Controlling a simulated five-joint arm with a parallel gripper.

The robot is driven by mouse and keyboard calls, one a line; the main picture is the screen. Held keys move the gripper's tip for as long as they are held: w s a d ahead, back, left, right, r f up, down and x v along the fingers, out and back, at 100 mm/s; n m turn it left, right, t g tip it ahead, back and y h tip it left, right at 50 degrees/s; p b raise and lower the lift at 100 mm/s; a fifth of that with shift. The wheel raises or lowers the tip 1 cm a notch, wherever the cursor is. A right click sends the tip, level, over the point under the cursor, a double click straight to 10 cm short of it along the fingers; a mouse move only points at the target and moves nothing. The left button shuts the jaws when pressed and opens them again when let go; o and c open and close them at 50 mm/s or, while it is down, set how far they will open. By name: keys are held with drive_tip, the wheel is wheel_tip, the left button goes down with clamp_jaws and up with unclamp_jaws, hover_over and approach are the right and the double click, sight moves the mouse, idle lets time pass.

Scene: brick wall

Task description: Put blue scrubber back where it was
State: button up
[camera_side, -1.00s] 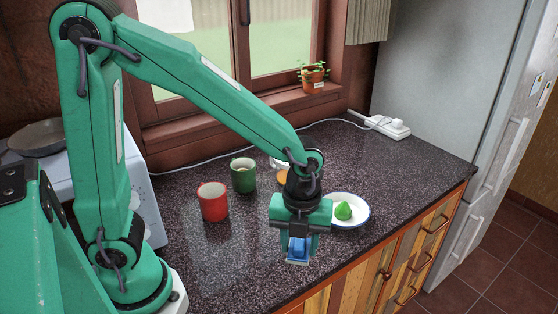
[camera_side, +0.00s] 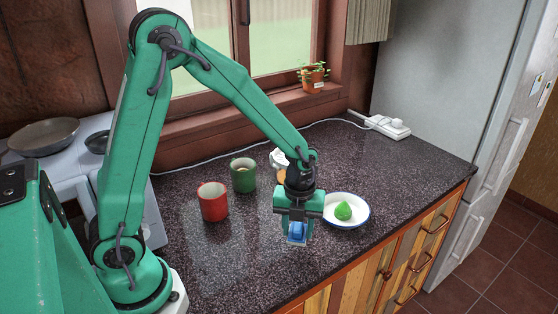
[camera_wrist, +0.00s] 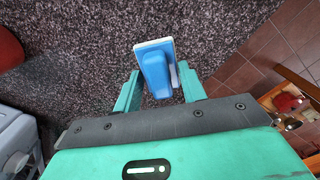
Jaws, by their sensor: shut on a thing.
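The blue scrubber (camera_side: 297,232) has a blue handle and a pale base. It is between the fingers of my gripper (camera_side: 298,222), which is shut on it, near the front edge of the dark counter. In the wrist view the scrubber (camera_wrist: 155,72) sits between the two green fingers of my gripper (camera_wrist: 160,90), its pale edge pointing away from the palm. I cannot tell for sure whether its base touches the counter.
A white plate with a blue rim (camera_side: 359,215) holding a green thing (camera_side: 343,211) is just right of my gripper. A red mug (camera_side: 213,202) and a green mug (camera_side: 243,175) stand to the left. A white power strip (camera_side: 387,126) lies at the back. The front left counter is clear.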

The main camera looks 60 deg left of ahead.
sight(298, 238)
drive_tip(key=shift+f, duration=2)
drive_tip(key=shift+f, duration=0.15)
drive_tip(key=o, duration=0.9)
drive_tip(key=shift+o, duration=0.2)
wheel_tip(298, 238, up, 12)
drive_tip(key=shift+r, duration=0.15)
